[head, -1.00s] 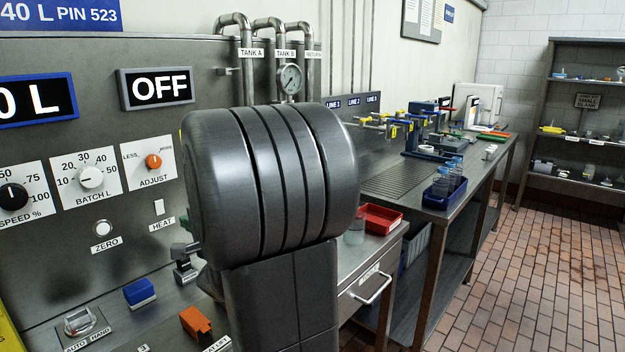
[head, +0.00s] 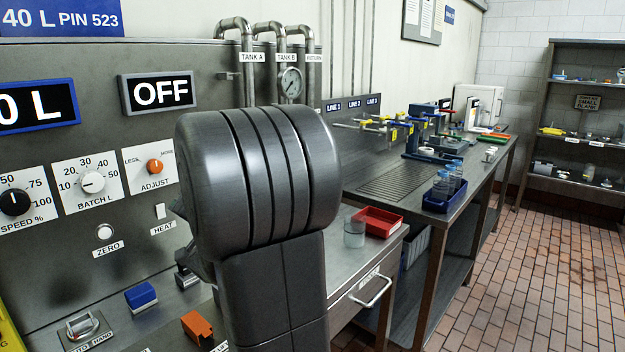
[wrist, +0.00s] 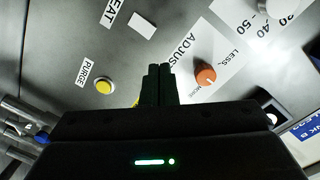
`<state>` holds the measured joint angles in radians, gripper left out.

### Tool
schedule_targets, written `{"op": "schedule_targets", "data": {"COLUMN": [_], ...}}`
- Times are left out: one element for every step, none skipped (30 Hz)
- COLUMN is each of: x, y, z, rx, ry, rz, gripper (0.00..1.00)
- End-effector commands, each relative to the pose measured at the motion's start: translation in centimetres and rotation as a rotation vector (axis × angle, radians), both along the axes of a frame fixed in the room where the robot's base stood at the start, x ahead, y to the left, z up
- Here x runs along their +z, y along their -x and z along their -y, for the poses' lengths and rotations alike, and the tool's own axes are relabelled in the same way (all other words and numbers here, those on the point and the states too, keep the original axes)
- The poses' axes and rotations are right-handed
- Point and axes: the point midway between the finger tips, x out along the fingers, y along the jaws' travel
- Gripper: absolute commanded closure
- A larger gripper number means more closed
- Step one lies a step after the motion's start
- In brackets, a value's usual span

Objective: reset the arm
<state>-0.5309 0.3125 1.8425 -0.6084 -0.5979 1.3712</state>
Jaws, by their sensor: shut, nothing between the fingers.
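My gripper (wrist: 158,84) shows in the wrist view with its two dark fingers together and nothing between them. It is in front of the grey control panel (wrist: 150,45), which appears turned over in this view. The orange adjust knob (wrist: 205,74) is just right of the fingertips, and the yellow purge button (wrist: 103,86) is to their left. I cannot tell whether the fingers touch the panel. In the head view my own arm fills the middle and hides the gripper. The adjust knob also shows there (head: 155,166).
A grey bench (head: 400,185) runs back along the wall. A blue block (head: 141,296) and an orange block (head: 197,328) lie front left. The tiled floor (head: 540,270) at right is clear.

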Motion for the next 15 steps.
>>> {"op": "schedule_targets", "data": {"x": [0.2, 0.4, 0.6, 0.7, 0.8, 1.0, 1.1, 1.2, 1.3, 1.4, 1.6, 1.8, 1.9, 2.0, 2.2], "y": [-0.3, -0.4, -0.6, -0.7, -0.8, -1.0, -1.2, -1.3, -1.5, -1.6, -1.7, -1.9, -2.0, -2.1, -2.3], "z": [-0.4, -0.5, -0.8, -0.9, -1.1, -1.3, -1.5, -1.7, -1.9, -2.1, -2.2, -2.5, -2.7, -2.8, -3.1], "rx": [0.004, 0.005, 0.008, 0.009, 0.011, 0.013, 0.014, 0.015, 0.016, 0.018, 0.019, 0.02, 0.022, 0.022, 0.024], "ry": [0.022, 0.037, 0.056, 0.071, 0.086, 0.104, 0.119, 0.133, 0.152, 0.166, 0.179, 0.199, 0.214, 0.228, 0.247], "rz": [0.031, 0.05, 0.076, 0.095, 0.115, 0.141, 0.161, 0.179, 0.205, 0.225, 0.243, 0.269, 0.289, 0.308, 0.334], "gripper": [1.0, 1.0, 1.0, 1.0, 1.0, 1.0, 1.0, 1.0, 1.0, 1.0, 1.0, 1.0, 1.0, 1.0, 1.0]}}
